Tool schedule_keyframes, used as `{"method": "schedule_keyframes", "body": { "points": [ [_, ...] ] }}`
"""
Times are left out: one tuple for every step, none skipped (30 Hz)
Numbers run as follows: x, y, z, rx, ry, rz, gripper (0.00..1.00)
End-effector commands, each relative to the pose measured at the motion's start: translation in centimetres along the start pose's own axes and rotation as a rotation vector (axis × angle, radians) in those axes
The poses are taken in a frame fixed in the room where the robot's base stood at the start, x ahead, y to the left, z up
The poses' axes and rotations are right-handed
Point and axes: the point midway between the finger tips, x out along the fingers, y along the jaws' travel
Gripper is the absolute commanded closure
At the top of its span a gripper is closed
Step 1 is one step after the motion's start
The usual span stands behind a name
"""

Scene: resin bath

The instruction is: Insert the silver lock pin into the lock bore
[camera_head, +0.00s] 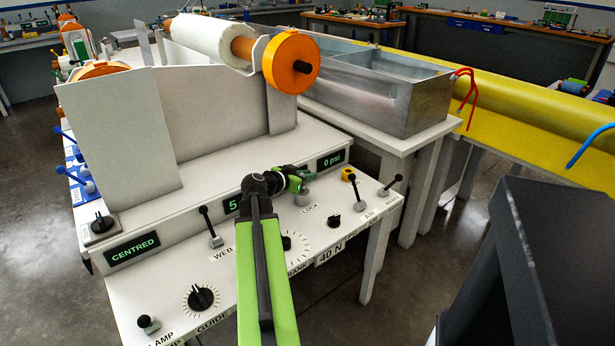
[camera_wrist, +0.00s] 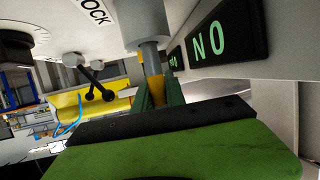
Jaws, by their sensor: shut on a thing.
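My gripper (camera_head: 300,182) is over the console near the LOCK label, just above a grey boss (camera_head: 303,198). In the wrist view my gripper (camera_wrist: 160,92) is shut, its green fingers around a yellow part of the silver lock pin (camera_wrist: 151,60). The silver shaft sticks out of the fingers and runs in line with the wider grey boss (camera_wrist: 145,20) on the panel. The shaft's far end meets the boss's face and is not visible. I cannot tell how deep it sits in the bore. In the head view the gripper hides the pin.
A display (camera_head: 330,160) stands close behind my gripper. A metal bath (camera_head: 400,95) is behind at the right. A dark box (camera_head: 555,265) fills the lower right.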

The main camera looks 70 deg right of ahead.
Motion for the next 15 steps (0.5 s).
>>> {"method": "schedule_keyframes", "body": {
  "points": [
    [0.09, 0.00, 0.24, 0.000, 0.000, 0.000, 1.00],
    [0.12, 0.00, 0.31, 0.000, 0.000, 0.000, 1.00],
    [0.15, 0.00, 0.40, 0.000, 0.000, 0.000, 1.00],
    [0.18, 0.00, 0.48, 0.000, 0.000, 0.000, 1.00],
    [0.20, 0.00, 0.55, 0.000, 0.000, 0.000, 1.00],
    [0.24, 0.00, 0.64, 0.000, 0.000, 0.000, 1.00],
    [0.26, 0.00, 0.71, 0.000, 0.000, 0.000, 1.00],
    [0.29, 0.00, 0.78, 0.000, 0.000, 0.000, 1.00],
    [0.32, 0.00, 0.87, 0.000, 0.000, 0.000, 1.00],
    [0.35, 0.00, 0.95, 0.000, 0.000, 0.000, 1.00],
    [0.37, 0.00, 1.02, 0.000, 0.000, 0.000, 1.00],
    [0.37, 0.00, 1.00, 0.000, 0.000, 0.000, 0.83],
    [0.34, 0.00, 0.92, 0.000, 0.000, 0.000, 0.79],
    [0.33, 0.00, 0.91, 0.000, 0.000, 0.000, 0.75],
    [0.33, 0.00, 0.90, 0.000, 0.000, 0.000, 0.70]
  ]
}}
